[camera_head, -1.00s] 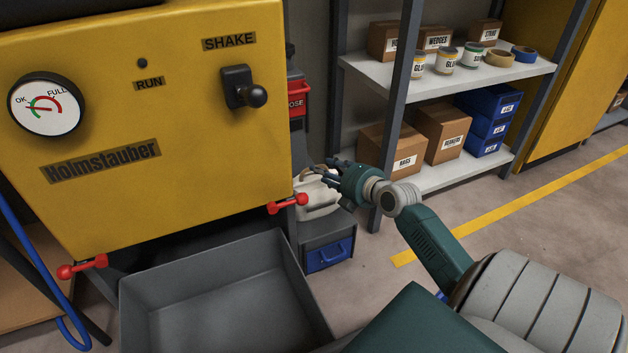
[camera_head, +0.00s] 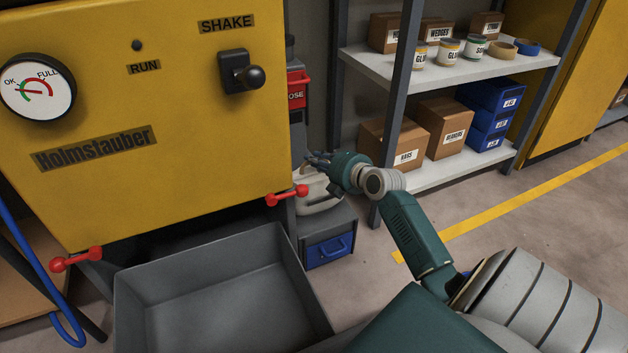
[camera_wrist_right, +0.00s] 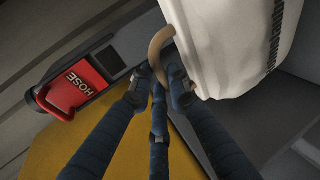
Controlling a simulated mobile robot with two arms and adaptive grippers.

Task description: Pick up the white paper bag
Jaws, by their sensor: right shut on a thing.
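The white paper bag (camera_head: 318,200) is beyond the right corner of the yellow machine, just above a grey drawer unit. I cannot tell whether its base touches the unit. In the wrist view the bag (camera_wrist_right: 235,45) fills the upper right, with dark print on its side and a tan loop handle (camera_wrist_right: 156,48). My right gripper (camera_head: 322,162) is at the top of the bag. In the wrist view its fingers (camera_wrist_right: 158,80) are closed around the lower end of the handle. My left gripper is out of view.
The yellow machine (camera_head: 150,110) with a red-knobbed lever (camera_head: 287,196) stands close left of the bag. A grey open bin (camera_head: 215,290) is in front. The grey drawer unit (camera_head: 330,222) is beneath the bag. A shelf post (camera_head: 393,110) and loaded shelves stand right. A red hose box (camera_wrist_right: 78,90) is nearby.

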